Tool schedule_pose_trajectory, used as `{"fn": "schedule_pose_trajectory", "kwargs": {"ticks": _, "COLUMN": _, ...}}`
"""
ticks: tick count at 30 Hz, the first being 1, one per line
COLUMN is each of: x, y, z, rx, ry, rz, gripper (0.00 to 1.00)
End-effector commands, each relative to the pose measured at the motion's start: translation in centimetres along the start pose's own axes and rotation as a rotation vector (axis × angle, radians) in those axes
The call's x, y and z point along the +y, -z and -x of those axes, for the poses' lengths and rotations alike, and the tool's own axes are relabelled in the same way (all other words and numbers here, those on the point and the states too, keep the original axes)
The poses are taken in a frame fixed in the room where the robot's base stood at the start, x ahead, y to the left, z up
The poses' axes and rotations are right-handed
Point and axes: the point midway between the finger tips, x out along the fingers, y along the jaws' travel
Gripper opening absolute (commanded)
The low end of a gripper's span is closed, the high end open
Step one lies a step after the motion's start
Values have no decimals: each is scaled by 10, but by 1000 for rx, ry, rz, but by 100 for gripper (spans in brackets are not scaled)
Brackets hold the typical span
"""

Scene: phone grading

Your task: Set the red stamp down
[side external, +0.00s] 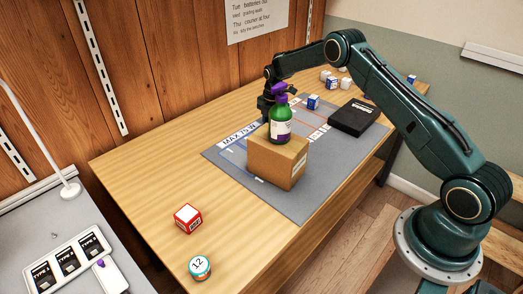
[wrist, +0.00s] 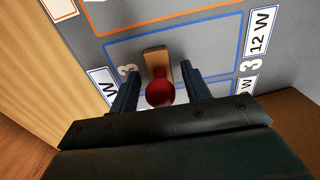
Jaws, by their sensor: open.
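The red stamp (wrist: 160,95) shows in the wrist view, with a round red knob and a wooden base. It appears to stand on the grey mat, within a blue-outlined zone near a "3" mark. My gripper (wrist: 159,72) is open, one dark finger on each side of the stamp, with visible gaps between fingers and stamp. In the side external view my gripper (side external: 267,104) is low over the mat's far part, behind a green bottle; the stamp is hidden there.
The green bottle (side external: 280,126) with a purple top stands on a cardboard box (side external: 272,160) close in front of my gripper. A black case (side external: 354,118) and a blue-white box (side external: 313,102) lie to the right. The grey mat (side external: 318,192) has bare room. A red-white box (side external: 188,219) and teal tin (side external: 200,267) sit at front left.

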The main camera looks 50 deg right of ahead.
Motion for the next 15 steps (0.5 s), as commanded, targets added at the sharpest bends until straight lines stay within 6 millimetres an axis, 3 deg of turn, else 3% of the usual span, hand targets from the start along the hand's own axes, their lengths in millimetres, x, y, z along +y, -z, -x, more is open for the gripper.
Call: {"fn": "schedule_pose_trajectory", "kwargs": {"ticks": 15, "x": 0, "y": 0, "z": 74, "rx": -1, "ry": -2, "rz": 0, "gripper": 47}}
